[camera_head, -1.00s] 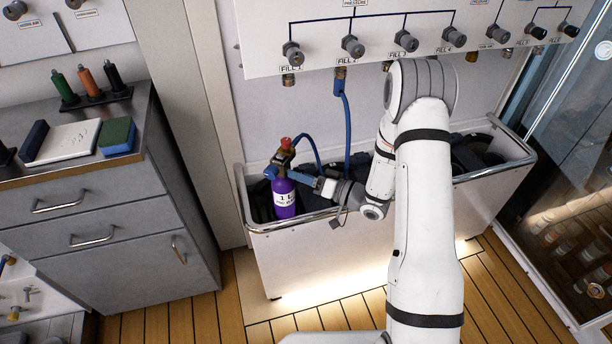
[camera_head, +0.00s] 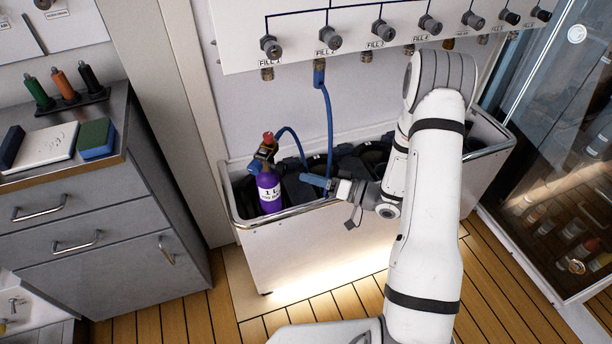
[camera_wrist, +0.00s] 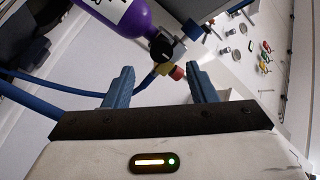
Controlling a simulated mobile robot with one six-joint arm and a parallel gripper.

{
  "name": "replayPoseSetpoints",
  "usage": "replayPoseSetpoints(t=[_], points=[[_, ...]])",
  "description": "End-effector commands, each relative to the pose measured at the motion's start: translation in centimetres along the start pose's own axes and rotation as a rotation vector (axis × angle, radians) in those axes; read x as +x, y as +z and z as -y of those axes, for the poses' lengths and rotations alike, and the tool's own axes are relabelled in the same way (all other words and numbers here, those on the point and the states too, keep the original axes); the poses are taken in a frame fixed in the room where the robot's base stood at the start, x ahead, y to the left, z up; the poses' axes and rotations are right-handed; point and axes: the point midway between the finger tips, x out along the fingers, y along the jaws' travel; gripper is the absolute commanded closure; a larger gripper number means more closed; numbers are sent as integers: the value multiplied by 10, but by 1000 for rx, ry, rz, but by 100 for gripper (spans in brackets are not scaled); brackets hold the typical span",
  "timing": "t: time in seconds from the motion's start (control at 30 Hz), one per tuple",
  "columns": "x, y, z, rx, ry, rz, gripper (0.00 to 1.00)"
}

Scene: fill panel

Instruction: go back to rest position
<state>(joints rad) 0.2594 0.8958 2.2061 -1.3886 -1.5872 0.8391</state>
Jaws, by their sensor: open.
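My gripper (camera_head: 318,184) is open and empty in the head view, to the right of a purple bottle (camera_head: 270,192) with a white label and a red-topped valve (camera_head: 267,141). The bottle stands in the left end of a white trough (camera_head: 310,245). A blue hose (camera_head: 328,130) runs from the panel's second fill port down into the trough, and a blue loop reaches the bottle's valve. In the wrist view the two blue jaws of my gripper (camera_wrist: 160,88) are apart. The bottle (camera_wrist: 120,15) and its valve (camera_wrist: 168,50) lie beyond them, with no contact visible.
The white fill panel (camera_head: 400,50) with knobs hangs above the trough. A grey cabinet (camera_head: 100,210) stands at left, with a blue-green sponge (camera_head: 96,138) on top. A glass-fronted cabinet (camera_head: 560,150) is at right. Wooden floor (camera_head: 180,318) shows in front.

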Motion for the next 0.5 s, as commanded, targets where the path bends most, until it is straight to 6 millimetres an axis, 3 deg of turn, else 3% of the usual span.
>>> replayPoseSetpoints(t=[0.5], points=[[3, -7, 0, -30, 36, 10, 48]])
